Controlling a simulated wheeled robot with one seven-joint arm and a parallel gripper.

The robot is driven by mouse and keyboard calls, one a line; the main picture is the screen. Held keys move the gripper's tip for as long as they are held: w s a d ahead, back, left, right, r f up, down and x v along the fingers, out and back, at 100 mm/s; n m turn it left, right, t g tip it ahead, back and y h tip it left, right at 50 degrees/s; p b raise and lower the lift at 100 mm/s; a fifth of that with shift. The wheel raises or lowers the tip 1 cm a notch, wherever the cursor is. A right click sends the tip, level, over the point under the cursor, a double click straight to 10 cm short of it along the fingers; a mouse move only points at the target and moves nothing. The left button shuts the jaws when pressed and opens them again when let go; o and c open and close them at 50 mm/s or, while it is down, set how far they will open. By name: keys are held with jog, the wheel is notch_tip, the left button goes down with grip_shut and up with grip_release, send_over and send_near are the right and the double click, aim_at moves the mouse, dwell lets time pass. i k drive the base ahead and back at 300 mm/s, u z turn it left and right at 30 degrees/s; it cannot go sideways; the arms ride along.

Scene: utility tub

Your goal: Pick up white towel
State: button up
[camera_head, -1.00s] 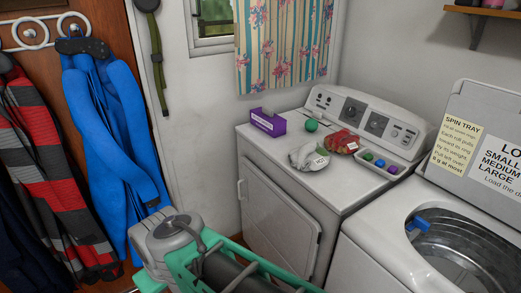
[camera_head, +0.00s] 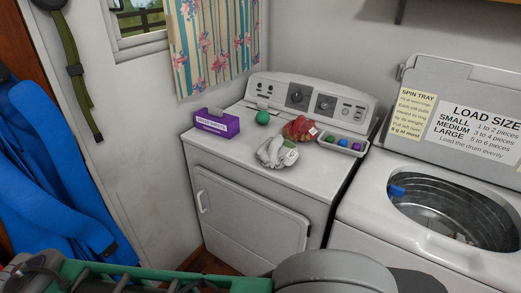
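A crumpled white towel (camera_head: 270,153) with a small pale tag lies on top of the white dryer (camera_head: 225,155), near the middle of its top. A crumpled red cloth (camera_head: 297,127), also tagged, lies just behind it to the right, close to it or touching. Nothing covers the towel from this view. My gripper's fingers do not show. A grey rounded part of my arm shows at the bottom edge, in front of and below the dryer top, apart from the towel.
A purple box (camera_head: 217,123) and a green ball (camera_head: 263,117) sit behind the towel to the left. A tray of small coloured balls (camera_head: 343,143) is at right. An open top-load washer (camera_head: 375,212) stands right of the dryer. Blue clothing (camera_head: 45,170) hangs at left.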

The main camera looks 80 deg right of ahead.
aim_at(279, 152)
jog(key=z, duration=0.45)
jog(key=i, duration=0.75)
jog(key=z, duration=1.2)
jog(key=i, duration=0.4)
jog(key=z, duration=0.45)
